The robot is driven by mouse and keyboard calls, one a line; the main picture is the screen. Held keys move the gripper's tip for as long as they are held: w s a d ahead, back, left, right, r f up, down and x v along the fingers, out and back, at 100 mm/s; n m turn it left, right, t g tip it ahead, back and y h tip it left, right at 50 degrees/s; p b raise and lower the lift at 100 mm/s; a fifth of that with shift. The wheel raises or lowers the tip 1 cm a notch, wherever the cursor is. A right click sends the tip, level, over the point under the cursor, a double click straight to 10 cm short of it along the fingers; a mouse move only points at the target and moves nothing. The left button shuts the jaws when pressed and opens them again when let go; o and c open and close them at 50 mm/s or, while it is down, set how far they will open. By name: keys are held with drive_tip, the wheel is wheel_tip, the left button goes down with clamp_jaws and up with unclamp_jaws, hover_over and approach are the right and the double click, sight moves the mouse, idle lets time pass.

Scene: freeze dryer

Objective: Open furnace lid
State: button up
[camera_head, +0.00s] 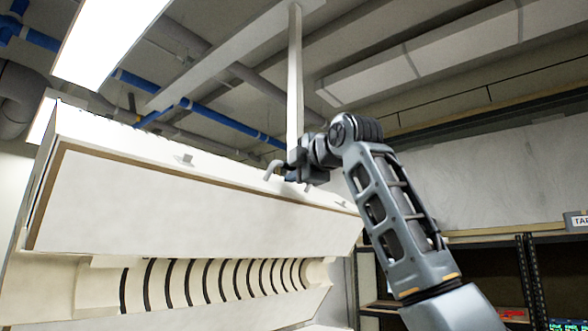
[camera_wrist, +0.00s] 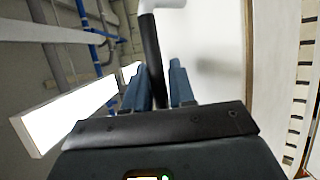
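The furnace lid (camera_head: 180,205) is a long white panel, tilted up, with the furnace (camera_head: 75,290) open beneath it. A row of dark curved bands shows inside the chamber. The lid's handle (camera_head: 272,169) sticks out from its upper edge, beside my gripper (camera_head: 300,178). In the wrist view the handle is a dark bar (camera_wrist: 152,50) with a white bent end, and it runs between the two blue fingers of my gripper (camera_wrist: 160,88). The fingers are close on either side of the bar and look shut on it. Part of the handle is hidden by my gripper in the head view.
A thin white post (camera_head: 295,75) hangs from the ceiling just behind my gripper. Pipes and a bright lamp (camera_head: 105,40) are overhead. Dark shelving (camera_head: 530,280) stands at the right. Open space lies above the lid.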

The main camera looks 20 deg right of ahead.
drive_tip(key=shift+c, duration=0.5)
clamp_jaws()
drive_tip(key=shift+f, duration=0.1)
drive_tip(key=shift+s+d+f+b, duration=0.15)
drive_tip(key=shift+f+b, duration=0.1)
drive_tip(key=shift+b, duration=0.1)
drive_tip(key=s+d+f+m+t+b, duration=0.1)
drive_tip(key=s+d+f+b, duration=0.3)
drive_tip(key=s+b, duration=0.1)
drive_tip(key=shift+s+t+b, duration=0.2)
drive_tip(key=shift+t+b, duration=0.2)
drive_tip(key=shift+b, duration=0.25)
drive_tip(key=shift+o, duration=0.5)
unclamp_jaws()
